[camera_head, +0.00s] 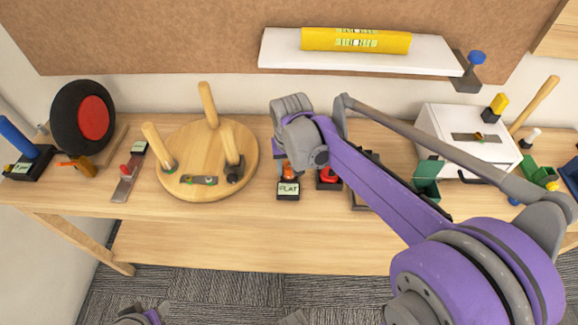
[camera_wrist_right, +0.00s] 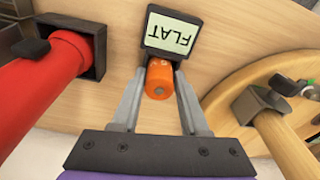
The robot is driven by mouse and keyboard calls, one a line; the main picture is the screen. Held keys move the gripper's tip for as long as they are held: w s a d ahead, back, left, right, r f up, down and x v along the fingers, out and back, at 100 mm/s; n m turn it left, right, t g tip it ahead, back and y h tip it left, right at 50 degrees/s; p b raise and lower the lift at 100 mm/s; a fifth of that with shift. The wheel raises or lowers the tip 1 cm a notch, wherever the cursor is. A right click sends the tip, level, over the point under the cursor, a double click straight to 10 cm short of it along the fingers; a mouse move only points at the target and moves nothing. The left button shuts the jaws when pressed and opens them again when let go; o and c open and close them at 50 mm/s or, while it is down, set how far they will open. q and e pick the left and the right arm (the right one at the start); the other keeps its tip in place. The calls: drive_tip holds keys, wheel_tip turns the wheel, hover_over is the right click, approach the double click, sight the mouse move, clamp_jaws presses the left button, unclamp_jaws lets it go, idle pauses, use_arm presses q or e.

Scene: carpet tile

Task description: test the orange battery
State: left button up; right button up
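The orange battery (camera_wrist_right: 160,78) stands against the small black tester, whose pale display (camera_wrist_right: 172,36) reads FLAT. My right gripper (camera_wrist_right: 161,80) has its two grey fingers close on both sides of the battery, apparently touching it. In the head view the battery (camera_head: 288,168) shows as a small orange patch under my right gripper (camera_head: 286,163), just behind the tester display (camera_head: 288,189). My right wrist hides part of it, and I cannot see how the battery's far end meets the tester.
A round wooden board (camera_head: 200,190) with upright handles stands left of the tester. A red cylinder in a black holder (camera_wrist_right: 93,42) is close on its other side. A dark tray, green bin (camera_head: 427,178) and white box (camera_head: 470,125) stand right. The table's front strip is clear.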

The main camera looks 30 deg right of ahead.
sight(290, 170)
wheel_tip(290, 170, up, 12)
drive_tip(key=s+p, duration=0.1)
use_arm(q)
drive_tip(key=shift+w+r, duration=0.25)
drive_tip(key=shift+r, duration=0.6)
use_arm(e)
drive_tip(key=s+a+f+n+t, duration=0.2)
drive_tip(key=s+a+f, duration=0.1)
drive_tip(key=s+f, duration=0.3)
drive_tip(key=s+a+f+n+t, duration=0.1)
drive_tip(key=s+a+f+n, duration=0.1)
drive_tip(key=s+f, duration=0.5)
drive_tip(key=shift+s+a+f+t+y, duration=0.35)
drive_tip(key=shift+s+a, duration=0.5)
drive_tip(key=shift+s, duration=0.4)
use_arm(q)
drive_tip(key=r+p, duration=0.1)
drive_tip(key=r, duration=0.1)
drive_tip(key=w+r+p, duration=0.1)
drive_tip(key=r+p, duration=0.1)
drive_tip(key=shift+p, duration=0.3)
use_arm(e)
drive_tip(key=r, duration=0.2)
drive_tip(key=w+r, duration=0.1)
drive_tip(key=r, duration=0.1)
drive_tip(key=shift+r, duration=0.1)
